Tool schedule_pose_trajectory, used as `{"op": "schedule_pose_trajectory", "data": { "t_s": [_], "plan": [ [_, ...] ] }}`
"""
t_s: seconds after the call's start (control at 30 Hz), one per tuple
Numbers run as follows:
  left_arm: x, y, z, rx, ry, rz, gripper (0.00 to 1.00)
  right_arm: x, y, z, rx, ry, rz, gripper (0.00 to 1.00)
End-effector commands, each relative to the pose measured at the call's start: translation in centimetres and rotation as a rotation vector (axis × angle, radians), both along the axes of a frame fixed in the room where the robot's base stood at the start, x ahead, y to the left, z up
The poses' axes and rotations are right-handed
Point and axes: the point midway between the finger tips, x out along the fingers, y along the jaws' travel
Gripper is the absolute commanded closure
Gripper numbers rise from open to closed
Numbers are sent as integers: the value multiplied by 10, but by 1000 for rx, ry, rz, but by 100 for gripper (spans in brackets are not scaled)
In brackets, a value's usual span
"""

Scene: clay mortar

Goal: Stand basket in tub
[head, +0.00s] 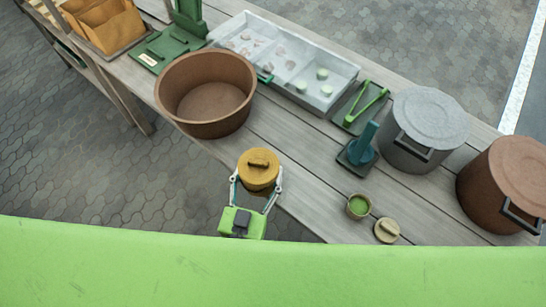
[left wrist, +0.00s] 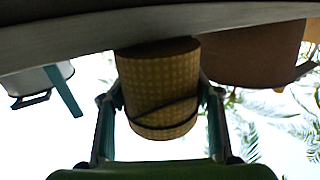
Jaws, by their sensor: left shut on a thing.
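My left gripper (head: 257,176) is shut on a yellow woven basket (head: 259,164) with a knobbed lid, at the table's near edge. In the left wrist view the basket (left wrist: 158,90) sits between both fingers, its lower part and a dark band showing. The brown round tub (head: 205,118) stands on the table up and left of the basket in the head view, apart from it. Its inside looks empty. The tub (left wrist: 258,55) also shows in the left wrist view, right of the basket. My right gripper is in neither view.
A grey lidded pot (head: 408,147) and a brown lidded pot (head: 485,195) stand at the right. A teal tool on a stand (head: 362,150), a small green-filled cup (head: 358,207) and a loose lid (head: 387,230) are nearer.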

Motion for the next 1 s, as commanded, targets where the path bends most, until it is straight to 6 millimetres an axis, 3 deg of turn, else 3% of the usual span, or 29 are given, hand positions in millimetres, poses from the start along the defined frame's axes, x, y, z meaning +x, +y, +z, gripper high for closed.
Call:
{"op": "schedule_pose_trajectory", "data": {
  "t_s": [0.2,0.5,0.83,1.0],
  "plan": [
    [-34,25,-2,1,2,-1,64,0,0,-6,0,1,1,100],
    [-62,45,-1,0,0,1,64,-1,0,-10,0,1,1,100],
    [-67,50,3,-3,-1,3,64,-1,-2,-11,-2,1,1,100],
    [-52,60,34,-25,-11,39,64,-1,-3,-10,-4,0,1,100]
  ]
}}
